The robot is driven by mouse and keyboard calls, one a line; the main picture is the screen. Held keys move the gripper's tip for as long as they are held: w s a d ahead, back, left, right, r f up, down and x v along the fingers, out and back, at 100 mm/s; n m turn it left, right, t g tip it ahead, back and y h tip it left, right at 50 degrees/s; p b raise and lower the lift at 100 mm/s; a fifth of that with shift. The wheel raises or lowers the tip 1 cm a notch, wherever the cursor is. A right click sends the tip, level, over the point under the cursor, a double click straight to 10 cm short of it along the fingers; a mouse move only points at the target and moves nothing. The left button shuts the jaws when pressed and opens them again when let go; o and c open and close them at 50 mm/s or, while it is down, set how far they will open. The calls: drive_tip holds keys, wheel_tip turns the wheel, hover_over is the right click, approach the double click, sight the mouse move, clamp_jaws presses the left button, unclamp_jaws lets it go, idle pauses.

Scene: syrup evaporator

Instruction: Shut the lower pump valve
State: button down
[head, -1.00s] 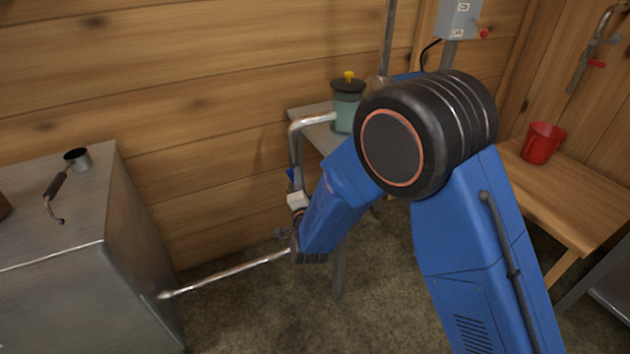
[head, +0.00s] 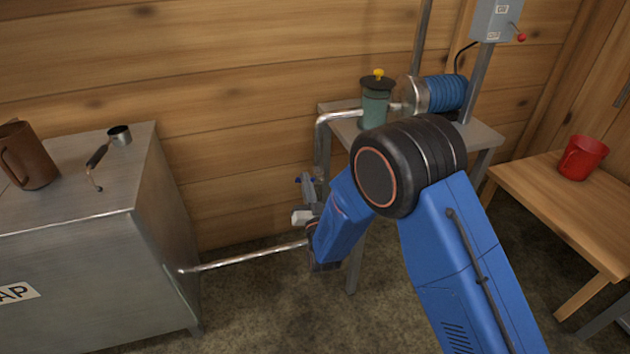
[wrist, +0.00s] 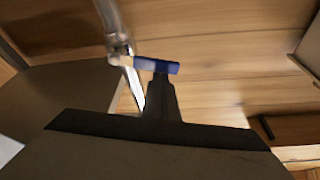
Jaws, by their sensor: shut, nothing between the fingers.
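The lower pump valve's blue handle (wrist: 160,65) is in front of my gripper (wrist: 161,82) in the wrist view. It lies across the metal pipe (wrist: 108,18), at a clear angle to it. My gripper is shut and empty, with its dark fingertips at or against the handle's near side; contact cannot be told for sure. My arm hides part of the pipe and the valve body.
A steel tank (head: 75,235) with a brown mug (head: 30,155) and a small dipper (head: 108,150) stands left. The pump (head: 440,93) and green canister (head: 376,103) sit on a stand. A red cup (head: 583,157) is on the right bench (head: 555,215).

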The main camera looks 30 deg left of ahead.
drive_tip(key=f+n, duration=0.1)
drive_tip(key=f+n+g+y, duration=0.1)
drive_tip(key=shift+s+a+n, duration=0.2)
drive_tip(key=shift+s+n, duration=0.05)
drive_tip(key=shift+n, duration=0.05)
drive_tip(key=shift+f, duration=0.1)
idle(0.5)
